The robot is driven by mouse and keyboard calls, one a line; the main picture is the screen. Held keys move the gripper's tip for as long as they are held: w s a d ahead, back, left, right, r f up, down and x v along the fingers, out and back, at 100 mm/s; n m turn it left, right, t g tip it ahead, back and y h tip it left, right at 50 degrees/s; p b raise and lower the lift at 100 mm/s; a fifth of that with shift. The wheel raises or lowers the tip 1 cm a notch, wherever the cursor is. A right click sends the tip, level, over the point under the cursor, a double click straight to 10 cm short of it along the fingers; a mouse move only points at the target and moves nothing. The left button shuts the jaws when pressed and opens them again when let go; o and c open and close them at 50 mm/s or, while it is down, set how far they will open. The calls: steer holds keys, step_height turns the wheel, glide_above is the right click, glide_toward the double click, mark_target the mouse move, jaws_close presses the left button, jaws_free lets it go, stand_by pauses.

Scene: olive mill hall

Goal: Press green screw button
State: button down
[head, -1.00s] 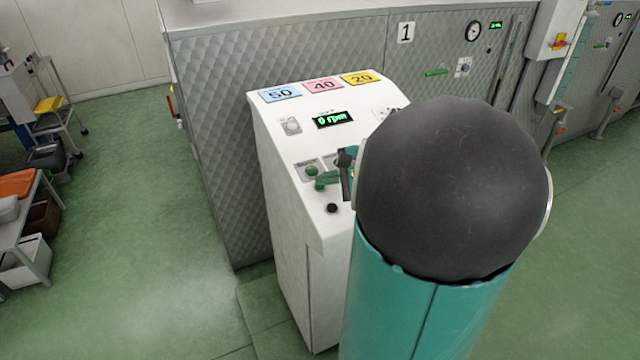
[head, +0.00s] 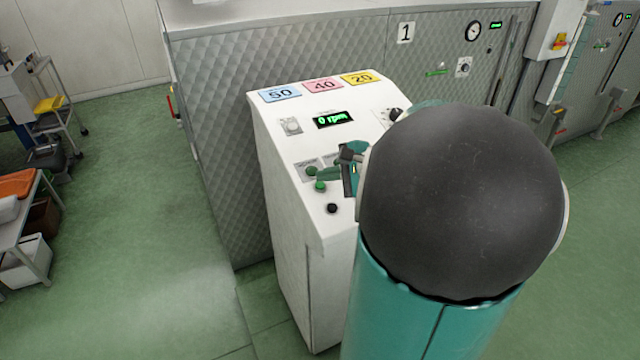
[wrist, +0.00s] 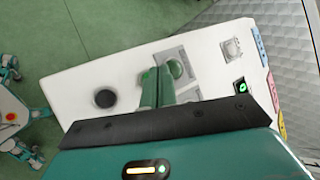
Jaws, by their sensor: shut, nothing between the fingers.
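The white control console (head: 285,200) stands in front of me. A green button (head: 312,171) sits on a small grey plate on its sloped top; its label is too small to read. I cannot tell whether the fingertips touch either.
The console also has a black knob (head: 332,208) near its front edge, a round control (head: 291,126), a display (head: 333,120) reading 0 rpm and another black knob (head: 396,114). A quilted metal machine (head: 215,140) stands behind.

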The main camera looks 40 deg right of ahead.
steer(key=r, duration=0.2)
steer(key=s+r, duration=0.1)
steer(key=r, duration=0.1)
steer(key=shift+s+a+r, duration=0.15)
steer(key=shift+a+r, duration=0.05)
steer(key=shift+r, duration=0.2)
stand_by(0.8)
steer(key=s+a+f+n+g+h, duration=0.1)
steer(key=s+a+n, duration=0.3)
steer(key=a+n, duration=0.6)
steer(key=s+a+f+n+g+h, duration=0.1)
steer(key=s+a+n+g, duration=0.3)
steer(key=a+n, duration=0.7)
steer(key=s+a+h, duration=0.1)
steer(key=a, duration=0.5)
steer(key=shift+a+g, duration=0.2)
steer(key=shift+g, duration=0.1)
